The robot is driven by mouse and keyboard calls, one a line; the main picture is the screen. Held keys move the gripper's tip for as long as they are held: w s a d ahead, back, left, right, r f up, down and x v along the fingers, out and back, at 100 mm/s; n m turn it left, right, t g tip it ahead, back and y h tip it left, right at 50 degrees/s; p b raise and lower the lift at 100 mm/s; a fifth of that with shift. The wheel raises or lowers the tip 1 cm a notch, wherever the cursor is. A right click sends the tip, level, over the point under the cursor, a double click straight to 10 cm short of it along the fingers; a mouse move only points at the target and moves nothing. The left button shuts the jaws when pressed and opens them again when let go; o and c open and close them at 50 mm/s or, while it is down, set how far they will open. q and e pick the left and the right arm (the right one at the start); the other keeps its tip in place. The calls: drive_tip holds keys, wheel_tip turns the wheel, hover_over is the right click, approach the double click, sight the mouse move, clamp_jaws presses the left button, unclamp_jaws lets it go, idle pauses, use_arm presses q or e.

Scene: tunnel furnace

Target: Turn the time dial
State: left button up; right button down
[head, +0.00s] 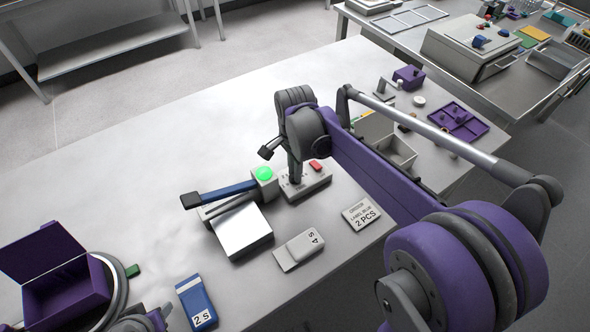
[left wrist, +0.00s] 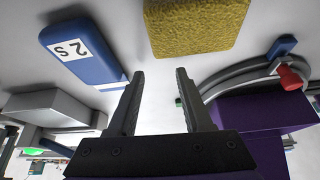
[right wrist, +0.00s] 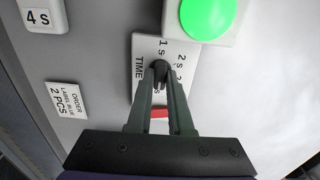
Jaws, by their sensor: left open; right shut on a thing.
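The time dial (right wrist: 159,88) is a small dark knob on a white panel (right wrist: 147,46) printed with TIME, 1 s and 2 s; a further mark is partly covered. My right gripper (right wrist: 158,70) is shut on the dial, its fingers reaching down onto it. In the head view the panel (head: 318,184) stands beside the green-lit box, and my right gripper (head: 295,178) hides the dial. Which mark the dial points at cannot be told. My left gripper (left wrist: 156,75) is open and empty, above the table between a blue 2 s block (left wrist: 82,48) and a purple box (left wrist: 260,112).
A green light (head: 264,174) sits by a blue-handled lever (head: 222,193) and a grey plate (head: 242,231). A red part (head: 316,165) is on the panel. A 4 s block (head: 299,250) and an order card (head: 361,214) lie nearby. The table's far left is clear.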

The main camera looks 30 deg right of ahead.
idle(0.5)
drive_tip(key=c, duration=0.8)
unclamp_jaws()
drive_tip(key=shift+r, duration=0.1)
use_arm(q)
drive_tip(key=shift+w+r+p, duration=0.1)
drive_tip(key=shift+r+p, duration=0.3)
drive_tip(key=shift+r, duration=0.05)
use_arm(e)
wheel_tip(320, 180, up, 11)
drive_tip(key=shift+f, duration=0.15)
